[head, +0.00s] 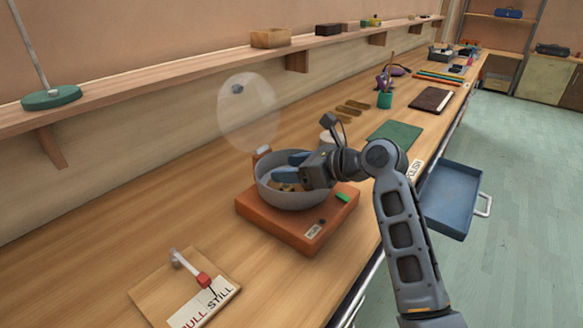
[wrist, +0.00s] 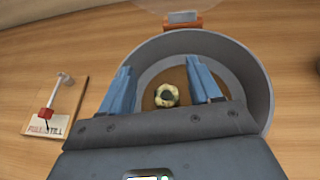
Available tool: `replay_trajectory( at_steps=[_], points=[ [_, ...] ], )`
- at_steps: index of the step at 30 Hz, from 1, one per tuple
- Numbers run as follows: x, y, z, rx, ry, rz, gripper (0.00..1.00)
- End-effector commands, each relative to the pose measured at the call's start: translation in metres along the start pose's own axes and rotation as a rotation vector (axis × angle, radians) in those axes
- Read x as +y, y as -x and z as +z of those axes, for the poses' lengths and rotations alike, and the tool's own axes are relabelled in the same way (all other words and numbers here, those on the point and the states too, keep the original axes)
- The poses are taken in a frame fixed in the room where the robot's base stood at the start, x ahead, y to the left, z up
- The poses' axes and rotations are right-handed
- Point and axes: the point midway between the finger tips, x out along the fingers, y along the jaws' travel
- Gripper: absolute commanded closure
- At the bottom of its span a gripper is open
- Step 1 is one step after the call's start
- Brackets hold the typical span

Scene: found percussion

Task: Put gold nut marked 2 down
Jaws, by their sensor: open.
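A gold nut (wrist: 167,95) lies on the brown floor inside a grey bowl (wrist: 262,95). No mark can be read on it. The bowl also shows in the head view (head: 292,200), resting on an orange, scale-like base (head: 275,227). My gripper (wrist: 158,68) is open, with its blue fingers apart on either side of the nut in the wrist view and nothing held between them. In the head view my gripper (head: 291,165) reaches into the bowl from the right. The head view does not show the nut clearly.
A board with a red-tipped lever and a "PULL STILL" card (head: 203,303) lies at the front left. A translucent dome-like shape (head: 248,112) stands behind the bowl. A green mat (head: 394,135) and an open blue drawer (head: 452,198) are to the right.

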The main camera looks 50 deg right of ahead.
Motion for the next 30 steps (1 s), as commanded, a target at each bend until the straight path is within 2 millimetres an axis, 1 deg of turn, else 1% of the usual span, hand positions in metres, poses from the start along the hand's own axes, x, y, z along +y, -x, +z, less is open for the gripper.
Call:
replay_trajectory(
  at_steps=[4, 8, 15, 18, 21, 24, 30],
  points=[
    [-0.001, 0.005, 0.009, -0.003, 0.004, -0.003, 0.37],
    [-0.001, 0.031, 0.010, -0.002, 0.000, -0.004, 0.37],
    [-0.001, 0.083, 0.011, -0.003, 0.001, -0.004, 0.37],
    [-0.001, 0.101, 0.010, -0.002, 0.001, -0.004, 0.37],
    [-0.001, 0.113, 0.010, -0.002, 0.001, -0.002, 0.37],
    [0.000, 0.120, 0.010, -0.002, 0.001, -0.001, 0.37],
    [0.000, 0.124, 0.010, -0.002, 0.001, 0.000, 0.37]
  ],
)
